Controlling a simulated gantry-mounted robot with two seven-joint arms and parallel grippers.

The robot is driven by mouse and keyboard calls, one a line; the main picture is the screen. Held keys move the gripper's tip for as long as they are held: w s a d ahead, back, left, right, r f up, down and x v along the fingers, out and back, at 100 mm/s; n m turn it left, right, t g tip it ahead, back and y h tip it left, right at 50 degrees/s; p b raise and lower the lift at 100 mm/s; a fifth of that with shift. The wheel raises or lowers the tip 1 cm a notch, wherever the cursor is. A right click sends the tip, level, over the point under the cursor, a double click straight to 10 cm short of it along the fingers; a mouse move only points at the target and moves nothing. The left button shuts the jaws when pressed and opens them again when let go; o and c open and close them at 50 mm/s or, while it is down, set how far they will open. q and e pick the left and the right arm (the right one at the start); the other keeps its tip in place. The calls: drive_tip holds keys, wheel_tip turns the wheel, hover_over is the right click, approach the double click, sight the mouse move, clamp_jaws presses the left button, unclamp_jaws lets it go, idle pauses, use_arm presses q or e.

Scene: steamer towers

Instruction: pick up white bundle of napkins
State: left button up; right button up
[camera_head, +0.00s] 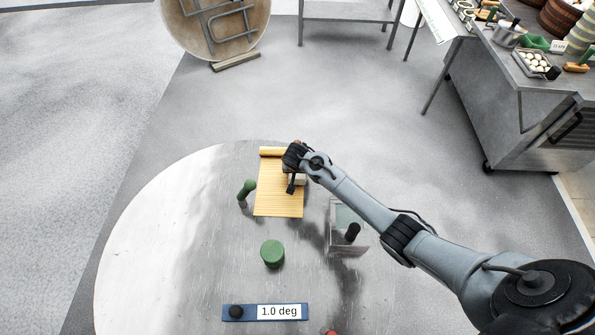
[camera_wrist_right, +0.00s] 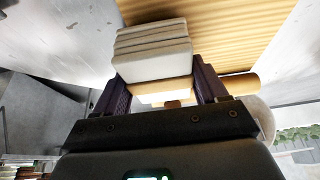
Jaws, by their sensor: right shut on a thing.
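The white bundle of napkins (camera_wrist_right: 152,48) is a small block of stacked folded layers in the right wrist view. My right gripper (camera_wrist_right: 163,85) is shut on it, with one dark finger on each side. In the head view my right gripper (camera_head: 292,183) is over the upper right part of the bamboo mat (camera_head: 275,203). Only a small pale part of the bundle (camera_head: 300,181) shows there, the rest hidden by the gripper. I cannot tell whether the bundle touches the mat. My left gripper is not in view.
The round table (camera_head: 150,245) holds a green-topped shaker (camera_head: 246,190) left of the mat and a green cylinder (camera_head: 272,253) below it. A clear box (camera_head: 345,243) stands right, under my right arm. The table's left side is clear.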

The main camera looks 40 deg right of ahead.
drive_tip(key=r, duration=0.2)
drive_tip(key=r+p, duration=0.1)
drive_tip(key=shift+s+d, duration=0.25)
drive_tip(key=shift+s, duration=0.05)
drive_tip(key=s+d+r+p, duration=0.2)
drive_tip(key=s+d+r, duration=0.4)
drive_tip(key=s+d, duration=0.1)
drive_tip(key=shift+s+d, duration=0.15)
drive_tip(key=shift+d, duration=0.35)
drive_tip(key=shift+r, duration=0.1)
